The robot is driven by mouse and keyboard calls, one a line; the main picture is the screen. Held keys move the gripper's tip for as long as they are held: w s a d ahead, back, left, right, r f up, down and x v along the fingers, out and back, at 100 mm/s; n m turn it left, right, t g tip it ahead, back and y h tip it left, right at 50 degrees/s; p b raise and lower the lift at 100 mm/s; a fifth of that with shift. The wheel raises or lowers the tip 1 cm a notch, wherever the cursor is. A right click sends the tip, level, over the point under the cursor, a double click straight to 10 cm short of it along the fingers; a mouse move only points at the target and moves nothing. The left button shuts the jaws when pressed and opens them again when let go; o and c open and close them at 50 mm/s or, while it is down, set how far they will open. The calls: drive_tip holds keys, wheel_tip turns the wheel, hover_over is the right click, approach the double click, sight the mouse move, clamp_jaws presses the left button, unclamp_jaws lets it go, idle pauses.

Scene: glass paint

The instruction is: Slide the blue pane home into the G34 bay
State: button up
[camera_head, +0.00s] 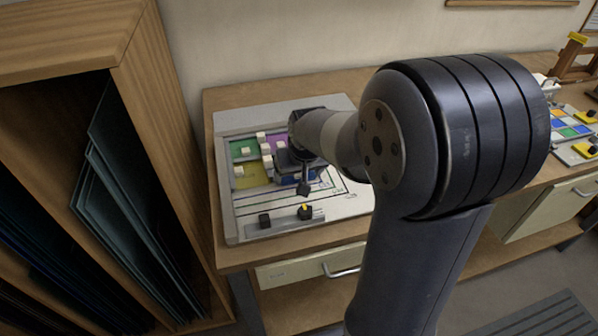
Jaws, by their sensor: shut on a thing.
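My gripper (300,176) is over the right middle of a pale board (228,194) on the workbench, pointing down. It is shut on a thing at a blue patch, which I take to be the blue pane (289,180). Only slivers of the pane show under the dark gripper. Green (240,157), purple (278,125) and yellow (240,182) panes lie flat to the left and behind, with small cream blocks (265,150) on and beside them.
A strip (285,222) at the board's front holds small black blocks (264,220). A wooden rack (160,110) of glass sheets stands close on the left. Another coloured panel (568,126) lies far right. The board's front right, with drawn lines, looks bare.

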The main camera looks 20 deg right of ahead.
drive_tip(key=shift+w+a+r, duration=0.1)
drive_tip(key=shift+w+a, duration=0.35)
drive_tip(key=shift+w, duration=0.05)
idle(1.6)
drive_tip(key=o, duration=0.9)
drive_tip(key=shift+r, duration=0.1)
drive_tip(key=shift+r+p, duration=0.65)
drive_tip(key=shift+r, duration=0.05)
drive_tip(key=shift+a+r+p, duration=0.25)
drive_tip(key=shift+r+p, duration=0.1)
drive_tip(key=shift+r, duration=0.1)
drive_tip(key=shift+d+r+p, duration=0.15)
drive_tip(key=shift+r+p, duration=0.75)
drive_tip(key=shift+r, duration=0.25)
drive_tip(key=shift+d+r+p, duration=0.1)
drive_tip(key=shift+r+p, duration=0.75)
drive_tip(key=shift+r, duration=0.25)
drive_tip(key=shift+f, duration=0.1)
